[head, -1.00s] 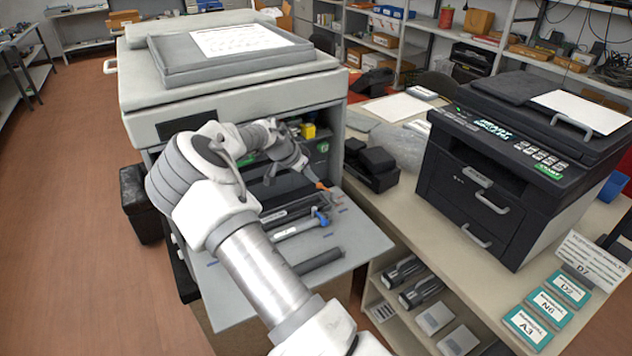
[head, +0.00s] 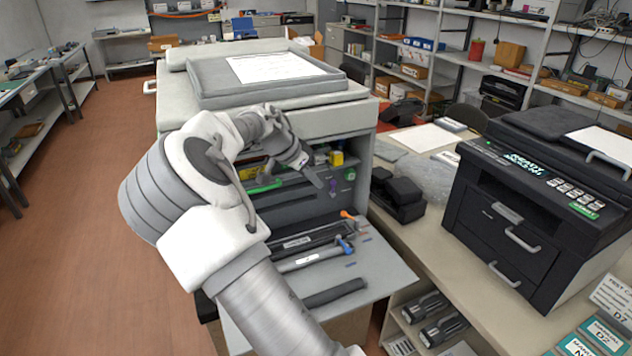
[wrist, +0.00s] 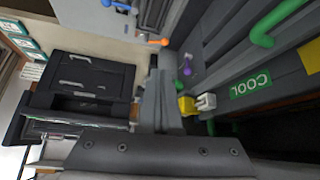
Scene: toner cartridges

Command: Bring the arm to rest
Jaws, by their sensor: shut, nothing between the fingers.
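My gripper (head: 315,180) is shut and empty, held in the air in front of the large copier's open front. In the wrist view its closed fingers (wrist: 154,75) point up the picture. Below it is the copier's open door (head: 385,270). On the door lie a dark cartridge with an orange lever (head: 347,214), one with a blue lever (head: 343,243) and a plain dark bar (head: 335,292). Inside the copier are a green handle (head: 262,187), a yellow block (head: 337,158) and a purple knob (head: 332,187). My arm hides part of the copier's left side.
A black printer (head: 545,220) stands on the bench at the right. A black device (head: 398,195) sits on the bench between printer and copier. Grey and black cartridges (head: 425,305) lie on a shelf under the bench. The floor (head: 90,220) at the left is clear.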

